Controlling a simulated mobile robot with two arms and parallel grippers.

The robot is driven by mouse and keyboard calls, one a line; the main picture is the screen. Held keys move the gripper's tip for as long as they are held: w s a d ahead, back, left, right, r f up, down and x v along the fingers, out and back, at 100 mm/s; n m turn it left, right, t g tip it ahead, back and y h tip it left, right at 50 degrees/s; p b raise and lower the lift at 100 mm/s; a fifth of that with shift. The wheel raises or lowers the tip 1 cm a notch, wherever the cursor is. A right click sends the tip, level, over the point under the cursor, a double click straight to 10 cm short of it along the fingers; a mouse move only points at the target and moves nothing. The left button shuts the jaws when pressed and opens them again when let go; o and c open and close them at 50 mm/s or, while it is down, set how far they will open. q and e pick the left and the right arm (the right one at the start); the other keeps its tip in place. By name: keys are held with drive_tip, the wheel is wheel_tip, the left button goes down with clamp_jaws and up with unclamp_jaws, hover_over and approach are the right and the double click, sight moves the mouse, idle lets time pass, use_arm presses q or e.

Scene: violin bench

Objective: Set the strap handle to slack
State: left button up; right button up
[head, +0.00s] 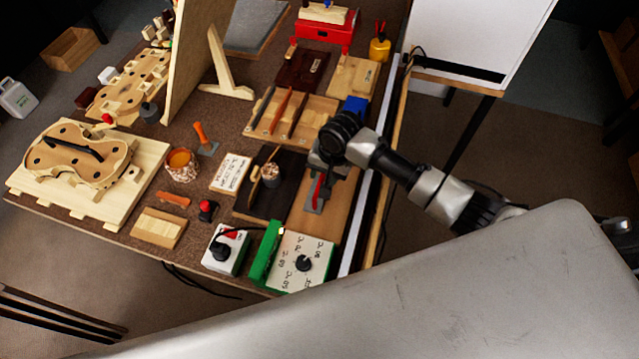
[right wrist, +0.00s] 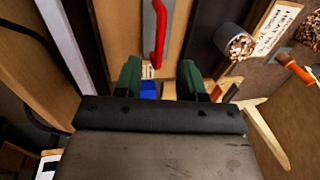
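The strap handle is a red lever (head: 318,188) on a narrow grey metal base (head: 311,206), on a brown wooden board (head: 332,215) at the right side of the bench. It also shows in the right wrist view as a red bar (right wrist: 160,38) lying along its grey plate. My right gripper (head: 322,160) is just beyond the lever in the head view and partly covers that end. In the right wrist view its two green fingertips (right wrist: 160,78) are apart with nothing held between them. The lever's near end is in line with the gap. My left gripper is not in view.
A dark board with a cork-filled cup (head: 270,175) is left of the lever. A slotted wooden rack (head: 290,117) and blue block (head: 355,106) are behind. A white rail (head: 362,215) runs along the right.

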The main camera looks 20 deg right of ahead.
sight(318, 188)
drive_tip(key=f, duration=0.4)
drive_tip(key=a+f, duration=0.1)
drive_tip(key=f, duration=0.1)
drive_tip(key=shift+w+f, duration=0.3)
drive_tip(key=shift+w, duration=0.1)
clamp_jaws()
